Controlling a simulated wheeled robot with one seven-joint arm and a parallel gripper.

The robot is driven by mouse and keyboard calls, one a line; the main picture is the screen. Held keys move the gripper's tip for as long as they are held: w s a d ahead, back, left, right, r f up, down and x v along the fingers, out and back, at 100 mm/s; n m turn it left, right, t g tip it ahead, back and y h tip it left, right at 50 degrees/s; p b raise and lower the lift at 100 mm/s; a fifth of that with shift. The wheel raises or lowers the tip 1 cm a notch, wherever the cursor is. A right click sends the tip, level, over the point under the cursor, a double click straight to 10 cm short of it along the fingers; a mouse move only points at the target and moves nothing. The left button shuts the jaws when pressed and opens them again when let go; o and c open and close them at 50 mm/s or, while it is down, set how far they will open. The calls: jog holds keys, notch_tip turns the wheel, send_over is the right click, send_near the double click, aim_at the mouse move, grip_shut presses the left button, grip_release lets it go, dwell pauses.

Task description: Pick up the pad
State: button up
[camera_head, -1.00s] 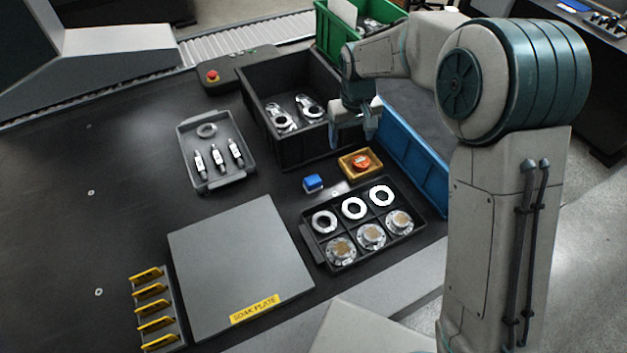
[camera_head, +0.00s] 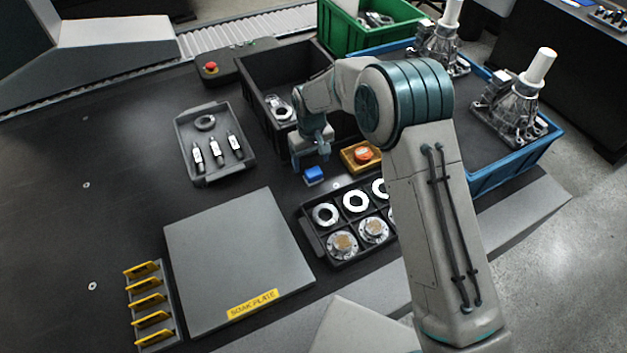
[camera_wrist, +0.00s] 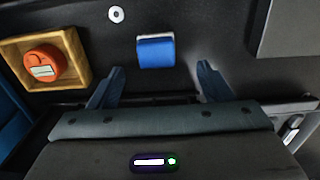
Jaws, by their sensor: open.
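The pad is probably the small blue block (camera_head: 313,174) with a whitish edge, lying on the dark table between the black bin and the ring tray. In the wrist view the blue block (camera_wrist: 155,51) lies beyond the fingertips, between their lines. My gripper (camera_head: 310,160) is above and just behind the block in the head view, its fingers apart and empty. In the wrist view my gripper (camera_wrist: 160,80) shows two separated fingers with nothing between them. I cannot tell the exact height above the block.
A wooden tray with an orange item (camera_head: 363,155) is close right of the block. A black ring tray (camera_head: 314,236) is in front, partly hidden by my arm. A black bin (camera_head: 262,112) stands behind. The grey soak plate (camera_head: 235,255) and grey parts tray (camera_head: 186,150) are left.

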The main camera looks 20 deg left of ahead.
aim_at(313, 171)
jog(key=f+b, duration=0.1)
jog(key=f, duration=0.2)
jog(key=f+b, duration=0.1)
jog(key=f, duration=0.2)
jog(key=shift+w+d, duration=0.1)
jog(key=shift+d, duration=0.1)
jog(key=shift+r, duration=0.15)
jog(key=c, duration=1.1)
